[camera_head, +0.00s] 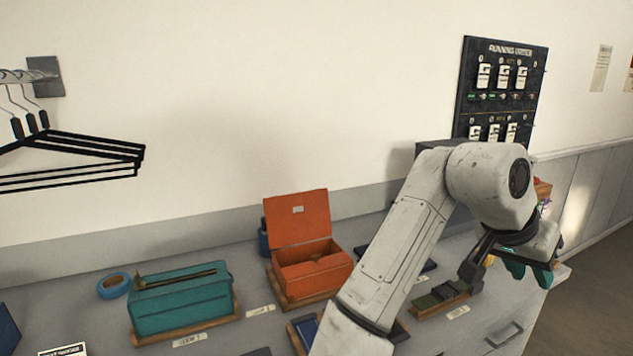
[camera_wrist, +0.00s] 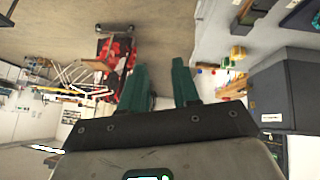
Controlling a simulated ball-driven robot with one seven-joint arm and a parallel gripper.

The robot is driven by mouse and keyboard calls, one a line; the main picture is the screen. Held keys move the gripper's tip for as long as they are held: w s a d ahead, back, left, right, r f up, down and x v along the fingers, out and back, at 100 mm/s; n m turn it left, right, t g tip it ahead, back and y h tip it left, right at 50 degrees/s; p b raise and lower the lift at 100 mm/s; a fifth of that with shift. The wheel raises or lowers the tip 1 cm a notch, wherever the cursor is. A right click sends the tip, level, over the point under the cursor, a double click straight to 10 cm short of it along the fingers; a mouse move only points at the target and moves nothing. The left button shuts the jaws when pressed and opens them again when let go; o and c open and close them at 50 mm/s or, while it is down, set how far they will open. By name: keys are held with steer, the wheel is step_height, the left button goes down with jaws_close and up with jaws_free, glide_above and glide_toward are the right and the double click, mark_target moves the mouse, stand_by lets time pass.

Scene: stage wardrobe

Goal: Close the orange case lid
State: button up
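The orange case (camera_head: 312,274) stands on a wooden board on the counter, in the middle of the head view. Its lid (camera_head: 299,217) is open, raised and leaning back toward the wall. Something brownish lies inside, too small to tell. My gripper (camera_head: 530,272) is at the right end of the counter, well to the right of the case and apart from it. In the wrist view its two green fingers (camera_wrist: 163,85) are spread with nothing between them. The orange case does not show in the wrist view.
A teal case (camera_head: 183,303) stands left of the orange case, with blue tape (camera_head: 113,286) beside it. My arm crosses the counter just right of the orange case. Black hangers (camera_head: 75,160) hang at the left. A dark board (camera_head: 500,92) is on the wall.

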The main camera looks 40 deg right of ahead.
steer(key=w+a+f+n+t+h, duration=0.1)
steer(key=w+a+f+n+t, duration=0.2)
steer(key=f+n, duration=0.45)
steer(key=w+a+f+n+t, duration=0.2)
steer(key=w+f+n+t, duration=0.15)
steer(key=f, duration=0.75)
steer(key=s+a+f+n+g+y, duration=0.1)
steer(key=s+a+f+n+y, duration=0.2)
steer(key=s+a+f, duration=0.3)
steer(key=s+a+f+n+g+y, duration=0.1)
steer(key=s+a+f+n+y, duration=0.3)
steer(key=a+f, duration=0.9)
steer(key=shift+s+a+f+y, duration=0.25)
steer(key=shift+s+a, duration=0.3)
steer(key=shift+s, duration=0.5)
steer(key=shift+a+g, duration=0.1)
steer(key=shift+g, duration=0.15)
